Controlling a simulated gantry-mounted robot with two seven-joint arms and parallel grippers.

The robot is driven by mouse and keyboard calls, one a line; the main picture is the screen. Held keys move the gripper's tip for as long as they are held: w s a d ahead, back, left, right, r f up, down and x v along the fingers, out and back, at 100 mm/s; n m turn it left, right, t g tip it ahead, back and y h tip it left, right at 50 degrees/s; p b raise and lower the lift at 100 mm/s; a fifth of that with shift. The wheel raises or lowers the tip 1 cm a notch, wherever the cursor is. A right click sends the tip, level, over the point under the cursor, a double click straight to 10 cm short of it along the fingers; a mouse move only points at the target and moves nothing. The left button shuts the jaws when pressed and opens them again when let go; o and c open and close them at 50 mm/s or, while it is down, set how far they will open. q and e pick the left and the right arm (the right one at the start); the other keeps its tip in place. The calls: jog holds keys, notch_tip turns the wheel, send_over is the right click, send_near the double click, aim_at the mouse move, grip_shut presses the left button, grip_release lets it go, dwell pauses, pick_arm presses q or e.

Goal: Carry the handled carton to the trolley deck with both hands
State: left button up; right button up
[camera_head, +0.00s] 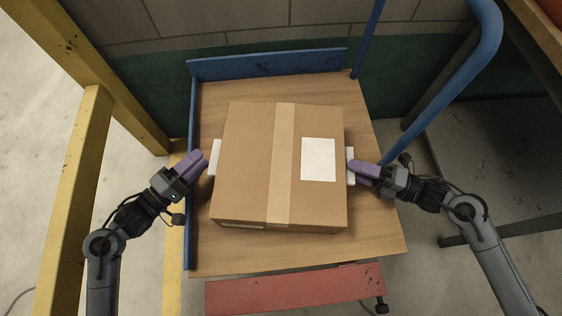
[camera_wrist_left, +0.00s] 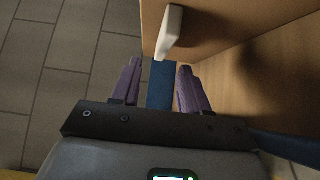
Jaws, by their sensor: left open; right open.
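The brown handled carton (camera_head: 250,165) rests on the wooden trolley deck (camera_head: 370,240), tape strip and white label facing up. It has a white handle on its left side (camera_head: 214,158) and one on its right side (camera_head: 350,166). My left gripper (camera_head: 198,160) is open just left of the left handle. In the left wrist view, that handle (camera_wrist_left: 172,32) stands ahead of the open fingers (camera_wrist_left: 158,78), not between them. My right gripper (camera_head: 358,167) is open at the right handle and partly covers it; whether they touch is unclear.
Blue rims (camera_head: 265,64) edge the deck at the back and left. A blue tube (camera_head: 440,100) rises at the right. A yellow frame (camera_head: 75,200) stands at the left. A red bar (camera_head: 290,290) lies in front. Bare deck shows around the carton.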

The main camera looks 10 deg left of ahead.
pick_arm(q)
jog(key=v, duration=0.6)
pick_arm(e)
jog(key=shift+s, duration=0.1)
jog(key=shift+d, duration=0.35)
jog(key=v, duration=1)
jog(key=shift+s+d, duration=0.1)
jog(key=shift+d, duration=0.05)
pick_arm(q)
jog(key=shift+s+a, duration=0.4)
jog(key=shift+s, duration=0.15)
pick_arm(e)
jog(key=shift+s+d, duration=0.1)
jog(key=shift+d, duration=0.35)
pick_arm(q)
jog(key=shift+r, duration=0.1)
